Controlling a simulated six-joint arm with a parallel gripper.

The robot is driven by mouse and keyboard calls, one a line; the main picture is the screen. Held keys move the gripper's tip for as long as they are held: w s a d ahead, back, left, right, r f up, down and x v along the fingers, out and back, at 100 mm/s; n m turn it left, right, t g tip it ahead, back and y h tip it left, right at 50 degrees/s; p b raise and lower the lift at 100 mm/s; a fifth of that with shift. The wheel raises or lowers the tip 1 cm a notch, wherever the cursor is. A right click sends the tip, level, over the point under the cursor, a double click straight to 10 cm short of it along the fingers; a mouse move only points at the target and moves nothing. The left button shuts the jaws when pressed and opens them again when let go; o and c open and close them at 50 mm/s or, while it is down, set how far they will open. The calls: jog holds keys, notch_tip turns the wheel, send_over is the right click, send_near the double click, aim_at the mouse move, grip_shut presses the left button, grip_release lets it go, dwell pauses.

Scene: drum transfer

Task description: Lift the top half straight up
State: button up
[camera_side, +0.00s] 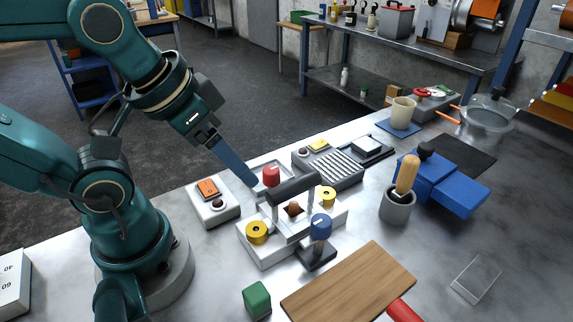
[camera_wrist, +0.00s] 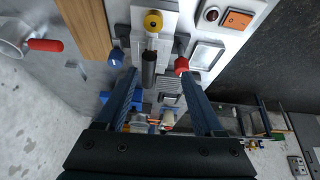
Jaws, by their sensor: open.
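A pale block fixture (camera_side: 262,252) stands on the bench, with yellow round knobs (camera_side: 257,232) at its ends. A frame with a dark bar handle (camera_side: 293,186) rises from its middle, and a brown round piece (camera_side: 293,209) shows under the handle. I cannot tell where the top half parts from the lower one. My gripper (camera_side: 250,183) is open and empty, up and left of the handle in the side view. In the wrist view the handle (camera_wrist: 149,68) shows between my two spread fingers (camera_wrist: 157,74), with no visible contact.
A red-capped clamp (camera_side: 271,176) and a blue-knobbed clamp (camera_side: 320,225) stand on opposite sides of the fixture. A switch box (camera_side: 212,205) is at left, a wooden board (camera_side: 348,282) and green block (camera_side: 256,299) in front, a grey cup (camera_side: 397,205) at right. Above the handle is clear.

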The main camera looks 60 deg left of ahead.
aim_at(295, 184)
jog(key=w+f+g, duration=0.1)
jog(key=w, duration=0.2)
jog(key=w+d+g+y, duration=0.1)
jog(key=w+g, duration=0.1)
jog(key=w, duration=0.1)
jog(key=w+d+f+g+y, duration=0.1)
jog(key=w+g, duration=0.1)
jog(key=w, duration=0.1)
jog(key=shift+w+d+f, duration=0.2)
jog(key=shift+f, duration=0.1)
jog(key=shift+s+d+f+m+g, duration=0.15)
jog(key=shift+f+m+g, duration=0.15)
jog(key=shift+f, duration=0.45)
jog(key=shift+a+f, duration=0.25)
jog(key=shift+f, duration=0.85)
jog(key=shift+a+f, duration=0.25)
jog(key=shift+f, duration=0.85)
jog(key=shift+f, duration=0.25)
jog(key=shift+c, duration=0.3)
grip_shut()
